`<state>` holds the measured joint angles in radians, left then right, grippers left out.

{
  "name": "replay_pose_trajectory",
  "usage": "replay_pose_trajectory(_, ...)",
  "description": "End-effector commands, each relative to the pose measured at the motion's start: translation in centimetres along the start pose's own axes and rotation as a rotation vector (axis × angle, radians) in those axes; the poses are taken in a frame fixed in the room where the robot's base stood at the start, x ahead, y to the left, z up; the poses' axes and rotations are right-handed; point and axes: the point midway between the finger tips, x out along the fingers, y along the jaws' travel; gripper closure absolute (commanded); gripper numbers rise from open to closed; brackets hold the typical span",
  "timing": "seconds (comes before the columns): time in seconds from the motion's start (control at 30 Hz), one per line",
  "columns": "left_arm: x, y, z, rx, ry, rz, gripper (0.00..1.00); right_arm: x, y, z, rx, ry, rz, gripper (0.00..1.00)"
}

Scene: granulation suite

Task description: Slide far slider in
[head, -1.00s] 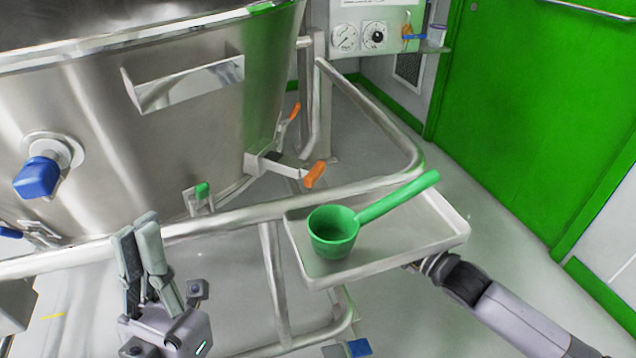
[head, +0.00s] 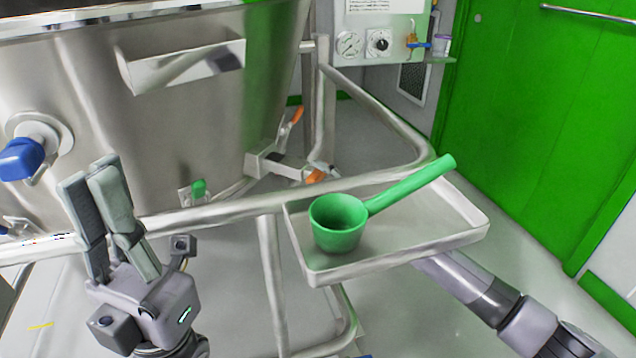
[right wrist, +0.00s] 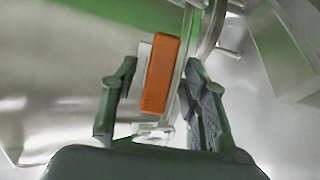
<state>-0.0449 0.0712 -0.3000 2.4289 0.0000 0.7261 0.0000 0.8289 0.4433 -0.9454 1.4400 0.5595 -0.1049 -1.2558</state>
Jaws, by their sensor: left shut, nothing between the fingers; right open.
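Two orange-tipped parts sit at the lower side of the steel vessel in the head view: a farther one (head: 297,115) and a nearer one (head: 315,177), partly covered. Which is the far slider I cannot tell for sure. In the right wrist view an orange grip (right wrist: 161,75) stands upright between the two spread fingers of my right gripper (right wrist: 160,78), apart from both. In the head view my right arm passes under the tray and its gripper is mostly hidden. My left gripper (head: 90,172) is shut and empty, upright before the frame rail.
A steel tray (head: 390,252) holds a green scoop (head: 338,228), its handle pointing up right. The tubular rail (head: 215,215) runs before the steel vessel (head: 190,130). A blue knob (head: 20,158) is at left. Open floor lies right of the tray, before a green door (head: 530,110).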

Motion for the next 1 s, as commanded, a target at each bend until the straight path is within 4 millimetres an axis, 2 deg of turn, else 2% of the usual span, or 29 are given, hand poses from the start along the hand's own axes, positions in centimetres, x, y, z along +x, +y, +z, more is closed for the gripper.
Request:
replay_pose_trajectory(0.17,0.2,0.1,-0.1,0.003,0.02,0.007,1.0,1.4,-0.1,0.0,-0.001,0.0,0.0,0.58)
replay_pose_trajectory(0.47,0.4,0.1,-0.1,0.003,0.021,0.009,1.0,1.6,0.0,0.0,-0.001,0.0,0.0,0.58)
replay_pose_trajectory(1.0,0.4,0.1,-0.1,0.002,0.021,0.009,1.0,1.6,0.1,0.0,0.0,0.0,0.001,0.94)
